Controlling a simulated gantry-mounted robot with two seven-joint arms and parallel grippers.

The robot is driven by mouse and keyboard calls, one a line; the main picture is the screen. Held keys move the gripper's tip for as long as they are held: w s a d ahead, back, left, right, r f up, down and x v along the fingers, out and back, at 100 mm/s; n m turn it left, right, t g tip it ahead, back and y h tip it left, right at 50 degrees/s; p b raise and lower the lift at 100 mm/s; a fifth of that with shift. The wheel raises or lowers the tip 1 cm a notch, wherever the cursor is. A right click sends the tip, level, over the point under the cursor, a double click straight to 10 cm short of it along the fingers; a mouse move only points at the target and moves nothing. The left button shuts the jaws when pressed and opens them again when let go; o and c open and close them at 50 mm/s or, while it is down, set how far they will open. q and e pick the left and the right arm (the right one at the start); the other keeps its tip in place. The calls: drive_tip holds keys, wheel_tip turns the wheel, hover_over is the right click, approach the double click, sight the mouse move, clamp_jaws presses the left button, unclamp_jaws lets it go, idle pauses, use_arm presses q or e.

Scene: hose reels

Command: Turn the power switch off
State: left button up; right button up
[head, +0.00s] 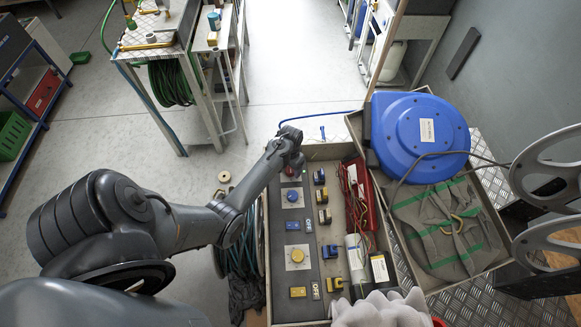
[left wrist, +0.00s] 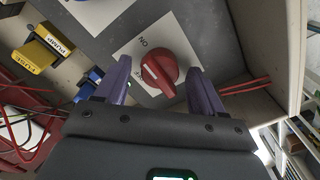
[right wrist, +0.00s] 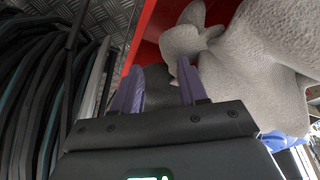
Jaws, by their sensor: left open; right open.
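The power switch is a red rotary knob (left wrist: 159,72) on a white plate marked ON, with a second, partly hidden label beside the knob. In the left wrist view it sits between the two purple fingers of my left gripper (left wrist: 160,82), which is open around it; I cannot tell whether a finger touches it. In the head view my left gripper (head: 291,164) is over the far end of the control panel (head: 310,270) and mostly hides the knob. My right gripper (right wrist: 158,88) is open, beside grey fuzzy material; it is not clearly visible in the head view.
The panel also carries a blue knob (head: 292,196), a yellow knob (head: 297,255) and several coloured plugs. A blue hose reel (head: 420,130) and grey bag (head: 445,230) lie to the right. Grey fuzzy material (head: 380,312) is at the near edge. Open floor lies beyond the panel.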

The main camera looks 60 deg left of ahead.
use_arm(q)
drive_tip(key=shift+c, duration=0.2)
drive_tip(key=c, duration=0.9)
use_arm(e)
drive_tip(key=shift+d, duration=0.15)
use_arm(q)
drive_tip(key=shift+c, duration=0.2)
drive_tip(key=shift+p, duration=0.3)
drive_tip(key=shift+c, duration=0.3)
use_arm(e)
drive_tip(key=shift+r, duration=0.3)
